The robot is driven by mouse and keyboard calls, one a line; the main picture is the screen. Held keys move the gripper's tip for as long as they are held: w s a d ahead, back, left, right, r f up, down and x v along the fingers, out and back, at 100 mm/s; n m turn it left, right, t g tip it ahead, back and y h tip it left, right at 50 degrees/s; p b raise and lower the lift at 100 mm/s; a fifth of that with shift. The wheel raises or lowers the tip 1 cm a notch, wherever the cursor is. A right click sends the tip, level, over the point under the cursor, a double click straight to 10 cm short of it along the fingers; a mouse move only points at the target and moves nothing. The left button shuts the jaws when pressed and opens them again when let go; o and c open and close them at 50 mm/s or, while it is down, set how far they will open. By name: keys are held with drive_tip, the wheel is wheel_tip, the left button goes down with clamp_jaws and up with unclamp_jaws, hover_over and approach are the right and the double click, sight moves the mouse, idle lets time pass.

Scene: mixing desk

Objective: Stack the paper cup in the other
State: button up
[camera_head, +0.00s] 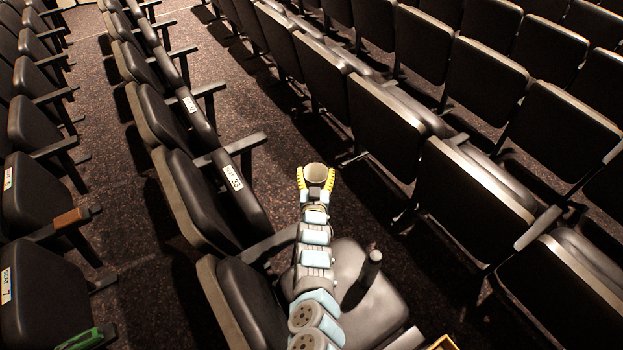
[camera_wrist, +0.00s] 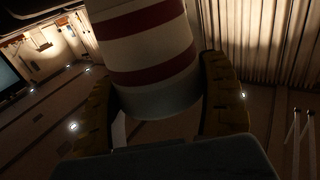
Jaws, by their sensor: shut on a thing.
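A paper cup (camera_head: 316,172) is held between the two yellow fingers of my gripper (camera_head: 316,180) in the head view, its open mouth facing up toward the camera. In the wrist view the cup (camera_wrist: 145,50) shows red and white bands and a pale lower part, and the fingers (camera_wrist: 163,100) lie on either side of it. My gripper is shut on the cup and holds it in the air above the aisle floor between seat rows. I cannot make out a second paper cup in either view.
Rows of dark folding seats (camera_head: 380,125) stand on both sides, with armrests (camera_head: 238,143) sticking out. A green object (camera_head: 82,339) lies at the lower left. A yellow-edged object (camera_head: 441,343) is cut off at the bottom. Speckled carpet (camera_head: 225,75) is clear between rows.

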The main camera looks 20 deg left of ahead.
drive_tip(key=shift+w+d+r+m+t+h, duration=0.2)
drive_tip(key=shift+d+r+m+h, duration=0.25)
drive_tip(key=shift+r, duration=0.7)
drive_tip(key=shift+w+d+r+m+t+h, duration=0.15)
drive_tip(key=shift+d+r+m+h, duration=0.15)
drive_tip(key=shift+d+r+h, duration=0.6)
drive_tip(key=shift+w+d+r+m+t+h, duration=0.1)
drive_tip(key=shift+w+d+r+m+h, duration=0.2)
drive_tip(key=shift+r, duration=1.1)
